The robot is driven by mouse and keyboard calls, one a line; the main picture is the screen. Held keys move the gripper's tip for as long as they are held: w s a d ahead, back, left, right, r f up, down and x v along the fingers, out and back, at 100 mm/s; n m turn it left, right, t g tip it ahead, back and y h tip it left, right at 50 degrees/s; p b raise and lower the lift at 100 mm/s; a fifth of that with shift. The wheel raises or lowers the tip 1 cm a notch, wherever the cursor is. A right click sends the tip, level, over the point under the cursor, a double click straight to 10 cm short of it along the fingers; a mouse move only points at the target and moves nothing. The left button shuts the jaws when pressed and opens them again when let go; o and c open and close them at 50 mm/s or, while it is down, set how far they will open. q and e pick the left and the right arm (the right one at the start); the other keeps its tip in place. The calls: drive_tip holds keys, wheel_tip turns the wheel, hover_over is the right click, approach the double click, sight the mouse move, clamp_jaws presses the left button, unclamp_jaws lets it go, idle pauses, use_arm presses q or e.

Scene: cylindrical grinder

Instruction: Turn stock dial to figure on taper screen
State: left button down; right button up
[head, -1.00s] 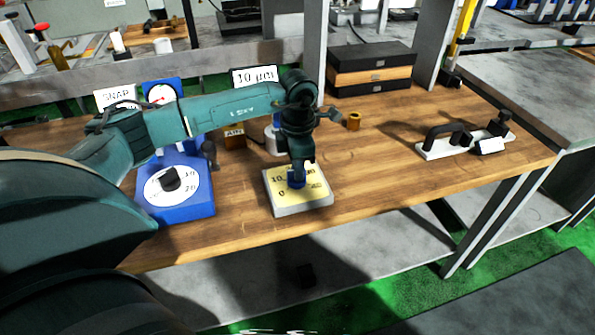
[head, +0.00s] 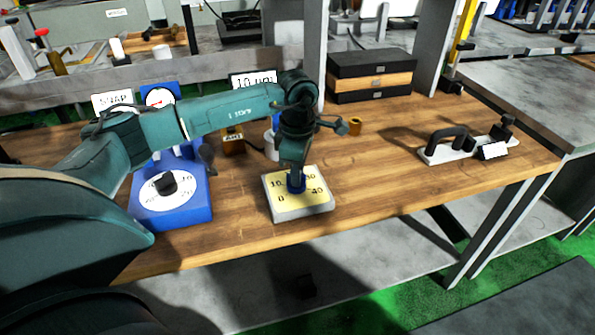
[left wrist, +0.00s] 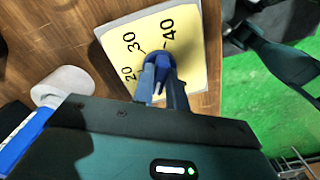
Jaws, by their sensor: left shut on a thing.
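The stock dial has a yellow face (head: 312,180) on a pale block, with the figures 0, 10, 30 and 40 showing in the head view. Its blue knob (head: 296,187) is at the middle of the face. My left gripper (head: 296,178) points down from above and is shut on the blue knob. In the left wrist view the fingers (left wrist: 161,85) close around the knob (left wrist: 155,60), with 20, 30 and 40 readable on the face. The knob's pointer is hidden. The taper screen (head: 254,80) reads 10 µm, partly behind my left arm. My right gripper is out of view.
A blue box (head: 172,208) with a white dial and black knob stands left of the stock dial. A SNAP sign (head: 114,101) and gauge are behind it. Dark and wooden boxes (head: 370,75) stand at the back. A black-handled fixture (head: 463,147) is at right. Bench between is clear.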

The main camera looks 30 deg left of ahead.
use_arm(q)
drive_tip(key=c, duration=1.4)
unclamp_jaws()
wheel_tip(320, 180, up, 13)
